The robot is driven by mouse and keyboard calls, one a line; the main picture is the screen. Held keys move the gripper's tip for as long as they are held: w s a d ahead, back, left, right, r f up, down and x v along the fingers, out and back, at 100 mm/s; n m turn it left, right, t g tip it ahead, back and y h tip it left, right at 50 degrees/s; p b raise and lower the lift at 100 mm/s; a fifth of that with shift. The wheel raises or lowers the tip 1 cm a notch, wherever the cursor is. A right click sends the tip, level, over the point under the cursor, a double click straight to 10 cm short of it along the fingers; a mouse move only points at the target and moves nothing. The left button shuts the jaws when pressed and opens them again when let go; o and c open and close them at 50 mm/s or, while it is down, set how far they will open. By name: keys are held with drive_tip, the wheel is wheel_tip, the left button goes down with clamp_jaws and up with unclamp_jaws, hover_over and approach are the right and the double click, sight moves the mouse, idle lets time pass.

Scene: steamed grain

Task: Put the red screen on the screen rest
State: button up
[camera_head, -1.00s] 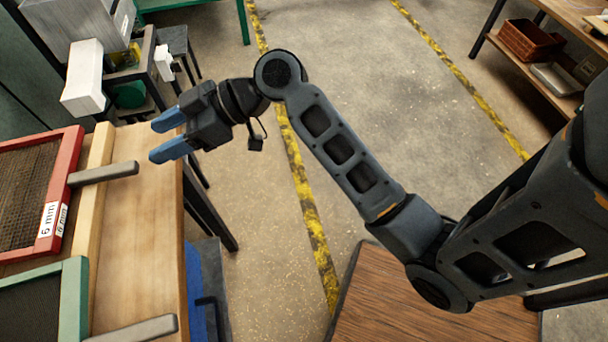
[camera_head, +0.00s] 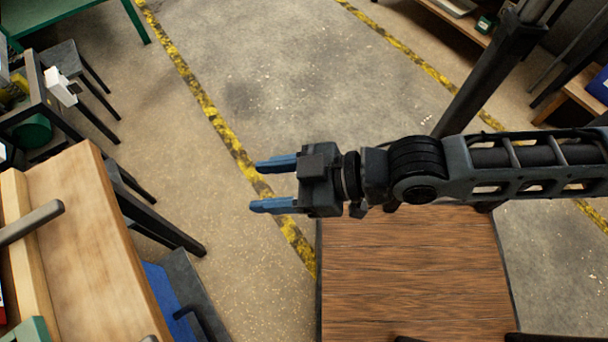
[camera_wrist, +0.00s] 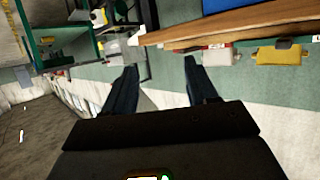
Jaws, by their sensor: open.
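The red screen is almost wholly out of the head view. Only a sliver of its red frame (camera_head: 2,312) shows at the left edge, and its grey handle (camera_head: 32,222) reaches out over the wooden bench. My gripper (camera_head: 256,186) is open and empty, held over the floor, to the right of the bench and well apart from the handle. Its two blue fingers point left. In the wrist view my gripper (camera_wrist: 162,68) also has nothing between its fingers. I cannot pick out the screen rest in either view.
The wooden bench (camera_head: 90,230) is at the left, with a green screen's corner (camera_head: 25,331) below the red one. A brown wood-grained surface (camera_head: 410,275) lies below my arm. A dark stool (camera_head: 64,58) stands at upper left. Open floor lies beyond my gripper.

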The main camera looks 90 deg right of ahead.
drive_tip(key=s+a+r+t, duration=0.1)
drive_tip(key=s+a+r, duration=0.1)
drive_tip(key=s+r, duration=0.3)
drive_tip(key=shift+s+r, duration=0.25)
